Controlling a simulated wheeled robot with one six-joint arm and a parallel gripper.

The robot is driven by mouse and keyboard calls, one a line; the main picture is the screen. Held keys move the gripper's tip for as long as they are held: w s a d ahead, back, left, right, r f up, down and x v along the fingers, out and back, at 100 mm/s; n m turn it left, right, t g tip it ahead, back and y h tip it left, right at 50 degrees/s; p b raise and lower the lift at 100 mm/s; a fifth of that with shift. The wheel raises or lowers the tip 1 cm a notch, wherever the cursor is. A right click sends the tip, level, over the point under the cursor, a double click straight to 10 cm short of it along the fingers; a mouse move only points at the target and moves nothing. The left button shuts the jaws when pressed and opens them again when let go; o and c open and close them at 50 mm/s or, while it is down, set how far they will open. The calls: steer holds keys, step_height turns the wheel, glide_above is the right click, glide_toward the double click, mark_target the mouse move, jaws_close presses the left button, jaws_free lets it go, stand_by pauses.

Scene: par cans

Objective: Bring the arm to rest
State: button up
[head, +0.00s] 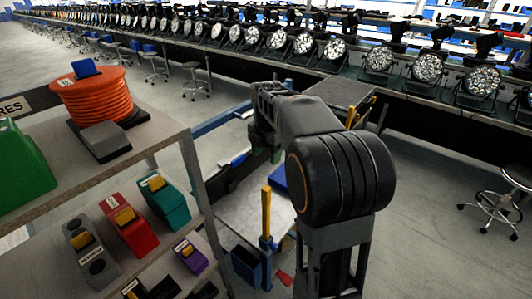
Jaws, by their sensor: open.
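My arm (340,175) rises at the centre right of the head view, with a large dark ribbed joint close to the camera. Its forearm reaches away and to the left. My gripper (264,143) is at the far end, pointing downward over the aisle. It is small and partly hidden behind my own arm links. It is open, and I see nothing held between its jaws.
A shelf rack at the left holds an orange cable reel (92,94), a green case (22,168) and several coloured boxes, including a red one (131,222). A long bench of par cans (378,60) runs across the back. A stool (510,190) stands at the right.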

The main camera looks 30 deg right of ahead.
steer(key=s+a+f+m+t, duration=0.1)
steer(key=s+a+m+t, duration=0.1)
steer(key=s+a+m, duration=0.3)
steer(key=s+a+f+m+t, duration=0.2)
steer(key=s+a+m, duration=0.3)
steer(key=s+m, duration=0.6)
steer(key=m, duration=0.7)
steer(key=shift+f, duration=0.15)
steer(key=shift+s+d, duration=0.1)
